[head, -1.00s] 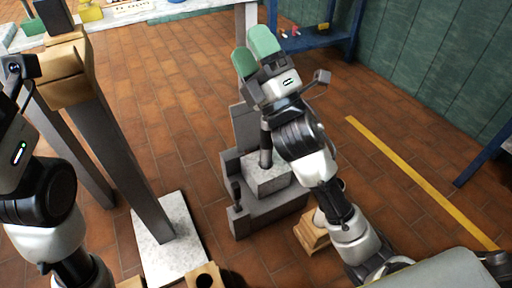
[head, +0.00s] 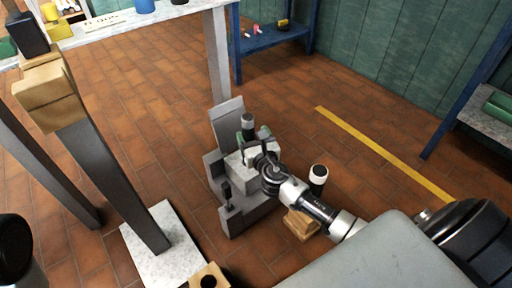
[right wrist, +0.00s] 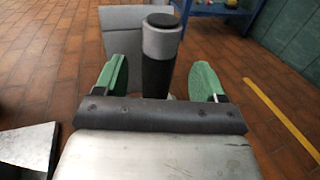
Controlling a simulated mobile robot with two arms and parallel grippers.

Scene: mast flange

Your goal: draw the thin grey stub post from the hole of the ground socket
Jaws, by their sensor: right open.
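The stub post (head: 248,121), dark with a light grey band near its top, stands upright in the pale block of the ground socket (head: 243,214). Its hole is hidden by my right gripper. My right gripper (head: 255,136) is low at the post, with its green fingers open. In the right wrist view the post (right wrist: 161,55) stands between the fingers of the gripper (right wrist: 166,80), with a visible gap on each side. My left gripper is out of view.
A wooden block (head: 300,223) with a black, white-topped post (head: 318,178) stands right of the socket. A tall grey mast (head: 115,180) on a pale base plate (head: 165,250) stands left. A blue shelf (head: 275,40) is behind. The floor around is mostly clear.

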